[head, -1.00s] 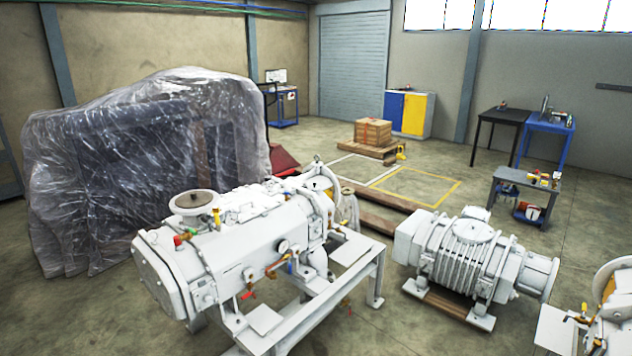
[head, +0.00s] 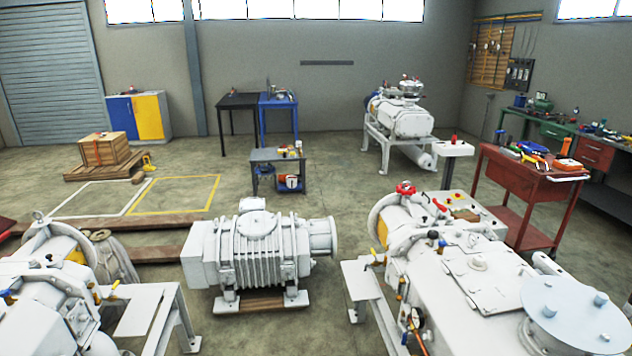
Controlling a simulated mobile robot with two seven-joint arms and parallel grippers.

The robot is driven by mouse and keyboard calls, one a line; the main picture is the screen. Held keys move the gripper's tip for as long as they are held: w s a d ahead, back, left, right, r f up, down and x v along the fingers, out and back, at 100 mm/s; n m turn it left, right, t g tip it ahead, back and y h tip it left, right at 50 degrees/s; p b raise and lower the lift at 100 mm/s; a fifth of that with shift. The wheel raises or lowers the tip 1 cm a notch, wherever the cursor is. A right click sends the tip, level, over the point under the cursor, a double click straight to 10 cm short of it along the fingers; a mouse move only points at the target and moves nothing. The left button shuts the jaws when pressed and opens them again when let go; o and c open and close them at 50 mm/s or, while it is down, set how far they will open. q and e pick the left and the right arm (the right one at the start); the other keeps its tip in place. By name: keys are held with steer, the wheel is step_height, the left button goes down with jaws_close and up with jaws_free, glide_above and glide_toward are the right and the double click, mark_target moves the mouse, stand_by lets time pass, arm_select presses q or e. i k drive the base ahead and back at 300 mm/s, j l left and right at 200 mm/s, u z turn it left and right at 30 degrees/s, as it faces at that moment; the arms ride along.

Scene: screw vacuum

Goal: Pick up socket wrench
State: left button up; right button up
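I cannot make out a socket wrench in the head view. Small tools lie on the red tool cart (head: 520,172) at the right, among them blue, yellow and orange items, too small to tell apart. More small items lie on the green workbench (head: 553,131) behind it and on the grey cart (head: 277,156) in the middle distance. Neither of my grippers is in view.
A white ribbed pump (head: 262,250) sits on the floor at centre. A large white vacuum machine (head: 480,268) fills the lower right, in front of the red cart. Another machine (head: 45,290) stands lower left. Open floor (head: 330,190) lies beyond the pump.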

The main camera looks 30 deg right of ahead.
mark_target(436, 203)
steer(key=i+z, duration=0.45)
steer(key=i, duration=0.25)
steer(key=i+j+z, duration=0.2)
steer(key=i+z, duration=0.25)
steer(key=i, duration=0.25)
